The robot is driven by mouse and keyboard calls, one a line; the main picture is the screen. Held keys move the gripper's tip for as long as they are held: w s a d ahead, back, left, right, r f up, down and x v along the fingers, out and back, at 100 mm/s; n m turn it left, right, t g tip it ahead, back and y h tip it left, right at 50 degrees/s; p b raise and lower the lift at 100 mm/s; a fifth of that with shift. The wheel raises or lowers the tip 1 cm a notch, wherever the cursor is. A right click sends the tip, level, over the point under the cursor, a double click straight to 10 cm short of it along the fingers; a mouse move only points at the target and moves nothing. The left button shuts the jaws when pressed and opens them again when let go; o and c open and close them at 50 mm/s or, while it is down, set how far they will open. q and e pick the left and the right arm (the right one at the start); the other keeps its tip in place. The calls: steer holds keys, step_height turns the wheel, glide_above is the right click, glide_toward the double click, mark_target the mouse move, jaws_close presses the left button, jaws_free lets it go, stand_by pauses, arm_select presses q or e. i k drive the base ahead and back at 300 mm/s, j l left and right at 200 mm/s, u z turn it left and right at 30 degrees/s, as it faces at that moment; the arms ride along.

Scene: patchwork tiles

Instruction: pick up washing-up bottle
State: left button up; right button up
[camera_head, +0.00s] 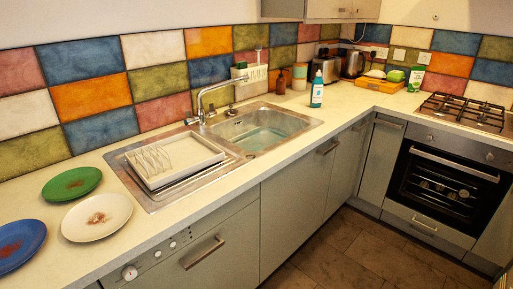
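The washing-up bottle (317,91) stands upright on the worktop. It is a blue bottle with a pale label and a white top, just past the far right corner of the sink. Neither of my grippers shows in the head view.
The sink (262,128) holds water, with a curved tap (200,100) behind it. A white dish rack (172,158) sits on the drainer. Dirty green (71,184), white (97,217) and blue (18,247) plates lie at left. A kettle (352,64), toaster and hob (467,112) stand at right.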

mark_target(316, 89)
steer(key=i+u, duration=0.1)
steer(key=u, duration=0.3)
steer(key=i+l+u, duration=0.25)
steer(key=l+u, duration=0.25)
steer(key=l, duration=0.25)
steer(key=i+l+u, duration=0.25)
steer(key=l, duration=0.2)
steer(key=k, duration=0.1)
